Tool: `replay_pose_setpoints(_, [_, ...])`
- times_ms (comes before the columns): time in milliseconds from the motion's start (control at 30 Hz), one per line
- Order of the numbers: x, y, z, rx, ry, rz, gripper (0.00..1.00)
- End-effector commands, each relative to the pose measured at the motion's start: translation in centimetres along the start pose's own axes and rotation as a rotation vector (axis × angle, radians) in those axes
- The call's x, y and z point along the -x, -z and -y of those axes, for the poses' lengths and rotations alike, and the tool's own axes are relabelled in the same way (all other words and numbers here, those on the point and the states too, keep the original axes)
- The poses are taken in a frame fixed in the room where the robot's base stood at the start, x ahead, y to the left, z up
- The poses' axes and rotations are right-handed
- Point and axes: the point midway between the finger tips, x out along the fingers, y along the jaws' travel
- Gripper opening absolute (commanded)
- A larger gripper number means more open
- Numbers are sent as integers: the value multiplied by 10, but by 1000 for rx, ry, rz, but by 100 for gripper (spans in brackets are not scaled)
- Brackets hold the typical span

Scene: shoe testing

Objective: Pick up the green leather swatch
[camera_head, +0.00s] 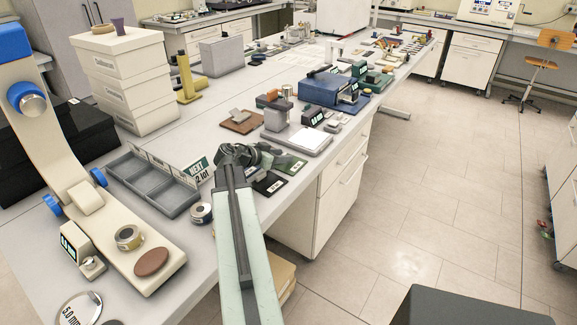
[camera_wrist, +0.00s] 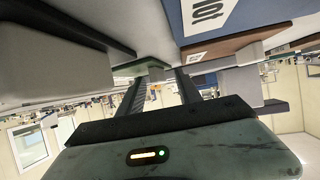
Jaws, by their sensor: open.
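The green leather swatch (camera_head: 290,164) lies flat near the table's front edge, with a small pale label on it. A black swatch (camera_head: 269,184) lies in front of it, partly beside my arm. My gripper (camera_head: 268,157) is just to the left of the green swatch, its fingers small and hard to make out there. In the wrist view, my gripper (camera_wrist: 167,74) is open, with two dark fingers apart. A green edge (camera_wrist: 143,69), probably the swatch, shows by the left fingertip. I cannot tell whether they touch.
A grey device with a white plate (camera_head: 305,138) stands behind the swatch. A grey divided tray (camera_head: 152,184) with a sign is to the left. A metal cylinder (camera_head: 201,212) stands left of my arm. A brown tray (camera_head: 241,122) lies farther back. Open floor lies to the right.

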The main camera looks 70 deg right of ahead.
Motion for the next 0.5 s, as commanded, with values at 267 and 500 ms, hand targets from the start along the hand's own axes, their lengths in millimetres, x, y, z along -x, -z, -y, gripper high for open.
replay_pose_setpoints(267, [2,0,0,1,1,0,0])
replay_pose_setpoints(500, [2,0,1,1,2,0,0])
